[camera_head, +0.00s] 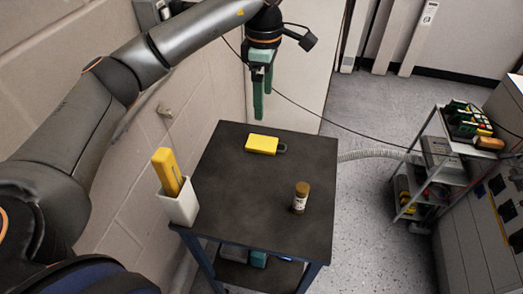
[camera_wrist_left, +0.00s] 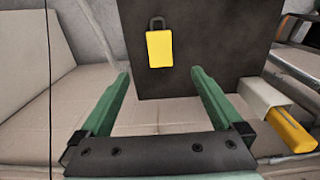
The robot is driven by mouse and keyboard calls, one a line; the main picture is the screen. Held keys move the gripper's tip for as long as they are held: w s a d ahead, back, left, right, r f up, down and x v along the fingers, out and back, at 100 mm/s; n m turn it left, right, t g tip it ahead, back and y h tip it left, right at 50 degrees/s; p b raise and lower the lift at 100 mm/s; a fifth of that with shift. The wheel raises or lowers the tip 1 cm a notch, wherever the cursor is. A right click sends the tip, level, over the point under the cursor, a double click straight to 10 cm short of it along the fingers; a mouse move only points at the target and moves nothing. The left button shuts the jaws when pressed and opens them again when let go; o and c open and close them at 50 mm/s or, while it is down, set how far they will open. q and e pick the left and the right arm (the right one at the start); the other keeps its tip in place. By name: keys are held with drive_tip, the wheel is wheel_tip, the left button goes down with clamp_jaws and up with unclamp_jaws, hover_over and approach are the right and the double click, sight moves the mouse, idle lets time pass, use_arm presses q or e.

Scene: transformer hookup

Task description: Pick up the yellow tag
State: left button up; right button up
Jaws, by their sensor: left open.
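The yellow tag (camera_head: 262,144) lies flat near the far edge of the dark table top, with a dark loop at its right end. In the left wrist view the tag (camera_wrist_left: 160,49) lies beyond the fingertips, its dark loop pointing away. My left gripper (camera_head: 262,92) hangs above the far edge of the table, fingers pointing down, over the tag and apart from it. In the left wrist view its green fingers (camera_wrist_left: 160,72) are spread wide with nothing between them. My right gripper is not in view.
The dark table (camera_head: 245,185) also bears a white holder (camera_head: 181,205) with a yellow object (camera_head: 167,171) at the left, and a small brown-capped bottle (camera_head: 300,197) at the right. A wall stands close on the left. A shelf cart (camera_head: 432,165) stands farther right.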

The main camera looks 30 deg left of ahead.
use_arm(q)
hover_over(265, 143)
drive_tip(key=f, duration=0.8)
drive_tip(key=shift+a, duration=0.25)
drive_tip(key=shift+d+f+p, duration=0.15)
drive_tip(key=shift+f, duration=1.25)
drive_tip(key=shift+d+f+p, duration=0.1)
drive_tip(key=shift+f+p, duration=0.05)
drive_tip(key=shift+f, duration=1.25)
drive_tip(key=c, duration=1.4)
drive_tip(key=shift+r, duration=0.1)
drive_tip(key=shift+c, duration=0.2)
